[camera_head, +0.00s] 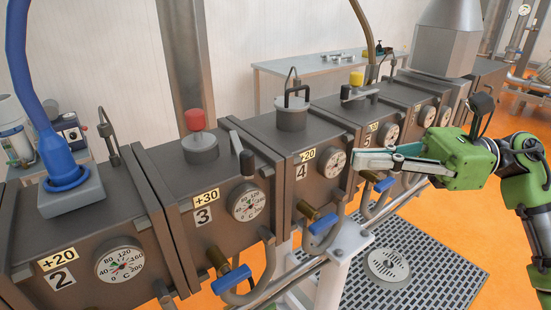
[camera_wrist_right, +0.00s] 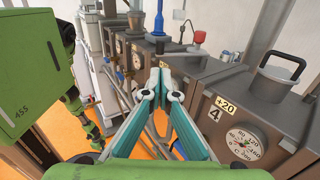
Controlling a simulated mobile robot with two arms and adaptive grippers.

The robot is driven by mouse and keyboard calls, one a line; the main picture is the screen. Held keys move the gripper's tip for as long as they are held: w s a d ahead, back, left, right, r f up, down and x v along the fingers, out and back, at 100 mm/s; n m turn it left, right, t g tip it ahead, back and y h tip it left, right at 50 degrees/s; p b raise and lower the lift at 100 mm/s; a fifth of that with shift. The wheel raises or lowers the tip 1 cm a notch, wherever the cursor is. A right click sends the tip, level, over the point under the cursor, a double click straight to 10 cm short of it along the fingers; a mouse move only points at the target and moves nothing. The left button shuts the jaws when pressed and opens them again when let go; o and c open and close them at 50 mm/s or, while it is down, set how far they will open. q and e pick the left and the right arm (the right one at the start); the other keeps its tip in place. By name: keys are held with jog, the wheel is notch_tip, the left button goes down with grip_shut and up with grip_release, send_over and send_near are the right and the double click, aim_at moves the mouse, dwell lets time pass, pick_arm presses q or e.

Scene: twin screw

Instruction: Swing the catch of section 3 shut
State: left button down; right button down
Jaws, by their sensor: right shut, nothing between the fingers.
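Section 3 (camera_head: 170,190) is a dark grey barrel block with a "3" and a "+30" label, a dial and a red-capped plug on top. My right gripper (camera_head: 358,161) is shut and empty, in front of the barrel just right of section 4's dial. It is well to the right of the catch and apart from it. My left gripper is not in view.
Section 2 (camera_head: 75,220) with a blue hose and section 4 (camera_head: 290,142) flank section 3. Brass valves with blue handles (camera_head: 235,278) and curved hoses jut out below the blocks. A grey table (camera_head: 290,66) stands behind. The space in front of the barrel, above the floor grating (camera_head: 425,260), is open.

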jog(key=a+p, duration=0.5)
jog(key=a, duration=0.9)
jog(key=shift+s+p, duration=0.15)
jog(key=shift+p, duration=0.25)
